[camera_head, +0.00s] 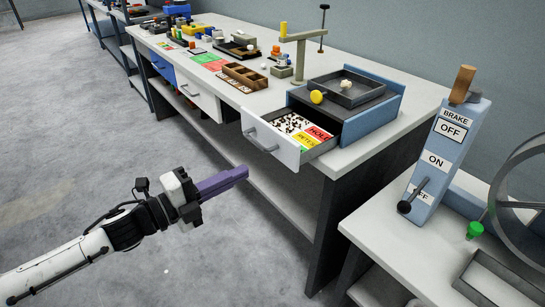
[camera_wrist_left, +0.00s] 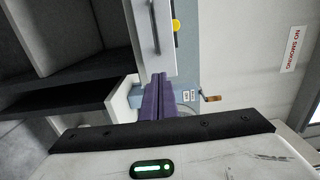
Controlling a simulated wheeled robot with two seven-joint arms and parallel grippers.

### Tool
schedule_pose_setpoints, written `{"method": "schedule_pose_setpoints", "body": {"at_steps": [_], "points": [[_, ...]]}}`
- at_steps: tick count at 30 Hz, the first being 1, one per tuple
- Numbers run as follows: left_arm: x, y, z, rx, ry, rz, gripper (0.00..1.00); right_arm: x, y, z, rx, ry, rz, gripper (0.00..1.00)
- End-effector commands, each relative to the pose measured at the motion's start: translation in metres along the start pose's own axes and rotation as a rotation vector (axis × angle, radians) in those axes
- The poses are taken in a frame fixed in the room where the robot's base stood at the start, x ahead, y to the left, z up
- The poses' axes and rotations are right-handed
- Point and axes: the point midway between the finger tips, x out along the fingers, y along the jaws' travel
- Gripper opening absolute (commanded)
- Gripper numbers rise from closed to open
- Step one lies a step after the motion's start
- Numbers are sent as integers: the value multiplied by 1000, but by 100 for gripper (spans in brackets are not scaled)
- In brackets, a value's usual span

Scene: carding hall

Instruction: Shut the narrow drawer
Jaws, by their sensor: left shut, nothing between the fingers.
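The narrow drawer (camera_head: 271,142) stands pulled out of a small blue cabinet (camera_head: 372,119) at the bench's near end. It has a white front with a bar handle. Inside lie small black and white pieces and green, yellow and red labels, one reading HOLD. My left gripper (camera_head: 243,171) has purple fingers, shut and empty, in front of and below the drawer front in the picture. In the left wrist view, the fingers (camera_wrist_left: 155,98) point toward a white drawer front (camera_wrist_left: 150,35) with a handle, seen turned sideways. I cannot tell whether they touch it. My right gripper is not in view.
A dark tray (camera_head: 346,91) and a yellow knob-like piece (camera_head: 317,97) sit on the cabinet. A blue brake box (camera_head: 444,150) with levers stands on a second table at right. A lower shelf (camera_head: 265,200) runs under the bench. Open floor (camera_head: 90,150) lies at left.

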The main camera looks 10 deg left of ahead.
Motion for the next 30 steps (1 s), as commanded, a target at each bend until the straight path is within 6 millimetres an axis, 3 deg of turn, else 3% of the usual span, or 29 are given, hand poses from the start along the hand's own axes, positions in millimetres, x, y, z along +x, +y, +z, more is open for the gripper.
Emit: {"method": "schedule_pose_setpoints", "body": {"at_steps": [9, 15, 21, 30], "points": [[63, -3, 0, -1, 0, -4, 0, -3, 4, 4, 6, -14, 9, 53], [92, -1, 0, -3, -1, -1, 0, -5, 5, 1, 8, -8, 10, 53], [103, 0, 0, -3, -1, 1, 0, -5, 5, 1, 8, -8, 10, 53], [103, 1, 0, -3, -1, 1, 0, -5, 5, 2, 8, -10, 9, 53]]}}
